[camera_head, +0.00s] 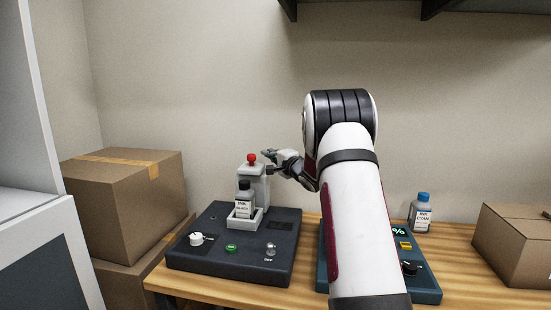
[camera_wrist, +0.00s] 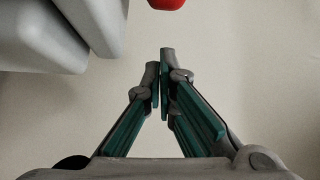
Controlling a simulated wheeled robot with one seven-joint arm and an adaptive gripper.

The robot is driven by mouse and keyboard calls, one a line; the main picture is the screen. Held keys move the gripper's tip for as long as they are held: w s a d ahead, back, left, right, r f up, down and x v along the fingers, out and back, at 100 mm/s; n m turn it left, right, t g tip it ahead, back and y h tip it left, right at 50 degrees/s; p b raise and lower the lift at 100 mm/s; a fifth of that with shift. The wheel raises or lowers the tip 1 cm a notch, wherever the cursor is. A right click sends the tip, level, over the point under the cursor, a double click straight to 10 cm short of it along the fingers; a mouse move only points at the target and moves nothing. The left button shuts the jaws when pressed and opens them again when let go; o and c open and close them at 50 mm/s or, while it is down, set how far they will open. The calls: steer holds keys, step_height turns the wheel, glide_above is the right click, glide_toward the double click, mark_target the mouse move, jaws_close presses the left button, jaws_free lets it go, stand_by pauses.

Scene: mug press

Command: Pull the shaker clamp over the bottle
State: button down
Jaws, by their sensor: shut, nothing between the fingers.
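The shaker is a dark box (camera_head: 212,262) on the table. An upright grey post stands at its back with the clamp (camera_head: 252,175), topped by a red knob (camera_head: 251,158). A dark bottle with a white label (camera_head: 244,206) stands upright in a light holder in front of the post. My gripper (camera_head: 268,153) is at the right of the red knob, apart from it or just behind it; I cannot tell which. In the wrist view my gripper (camera_wrist: 162,82) is shut and empty, with the red knob (camera_wrist: 166,3) beyond the fingertips at the top edge.
A white dial (camera_head: 197,239), a green button (camera_head: 231,248) and a small metal knob (camera_head: 270,249) sit on the box. A teal device (camera_head: 428,287) stands right, partly behind my arm. A blue-capped bottle (camera_head: 421,214) is behind it. Cardboard boxes stand left (camera_head: 122,200) and right (camera_head: 512,245).

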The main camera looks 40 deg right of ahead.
mark_target(254, 158)
steer(key=shift+s+a+f, duration=0.1)
steer(key=shift+s+a, duration=0.1)
steer(key=shift+a, duration=0.55)
steer(key=shift+s+a, duration=0.15)
steer(key=shift+a, duration=0.55)
steer(key=shift+a, duration=0.1)
steer(key=s+a+p, duration=0.1)
steer(key=s+a, duration=0.1)
steer(key=s+a+p, duration=0.1)
steer(key=a, duration=0.1)
steer(key=shift+s+a, duration=0.35)
steer(key=shift+s, duration=0.05)
steer(key=shift+w, duration=0.1)
